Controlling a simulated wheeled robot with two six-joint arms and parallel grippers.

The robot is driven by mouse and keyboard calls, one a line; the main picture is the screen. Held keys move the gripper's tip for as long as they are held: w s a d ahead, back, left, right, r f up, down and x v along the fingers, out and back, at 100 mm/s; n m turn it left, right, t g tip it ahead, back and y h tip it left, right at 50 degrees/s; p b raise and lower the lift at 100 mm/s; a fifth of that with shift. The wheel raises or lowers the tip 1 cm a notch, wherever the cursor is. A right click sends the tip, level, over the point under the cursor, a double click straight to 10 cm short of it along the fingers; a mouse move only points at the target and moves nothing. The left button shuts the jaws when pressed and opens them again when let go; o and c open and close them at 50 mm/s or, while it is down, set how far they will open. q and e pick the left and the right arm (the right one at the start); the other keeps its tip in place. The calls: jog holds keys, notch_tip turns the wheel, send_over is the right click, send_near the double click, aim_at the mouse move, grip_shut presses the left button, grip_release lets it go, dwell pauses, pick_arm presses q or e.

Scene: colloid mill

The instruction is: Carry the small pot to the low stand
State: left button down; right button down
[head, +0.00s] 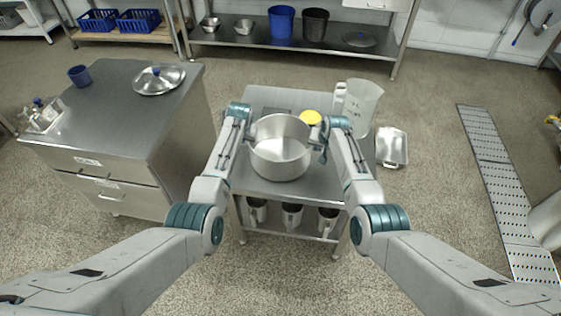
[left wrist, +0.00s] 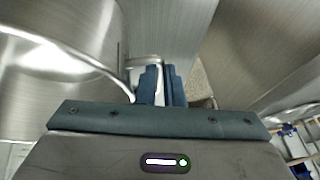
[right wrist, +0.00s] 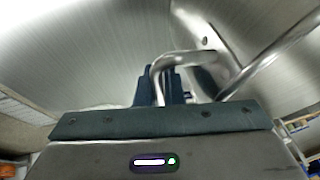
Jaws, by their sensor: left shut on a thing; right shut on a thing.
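The small pot (head: 281,160) is a round, open, empty steel pot, upright at the middle of the head view, over a low steel stand (head: 290,190). I cannot tell whether its base touches the top. My left gripper (head: 246,140) is shut on the pot's left handle; the pot wall (left wrist: 60,60) fills the upper left of the left wrist view. My right gripper (head: 321,138) is shut on the right handle (right wrist: 180,62), a bent metal loop in the right wrist view. The fingertips are partly hidden.
A yellow round thing (head: 311,117) and a clear jug (head: 359,104) stand behind the pot. Several metal jugs (head: 292,215) are on the lower shelf. A steel cabinet (head: 120,120) with a lid (head: 159,79) stands left. A metal tray (head: 392,147) lies right.

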pick_arm(q)
jog(key=c, duration=1.6)
grip_release()
jog(key=shift+f, duration=0.15)
pick_arm(e)
jog(key=c, duration=1.6)
grip_release()
jog(key=shift+f, duration=0.15)
pick_arm(q)
jog(key=shift+o, duration=0.3)
pick_arm(e)
jog(key=shift+o, duration=0.3)
pick_arm(q)
jog(key=v, duration=0.8)
pick_arm(e)
jog(key=v, duration=1.2)
pick_arm(q)
jog(key=shift+s+a, duration=0.1)
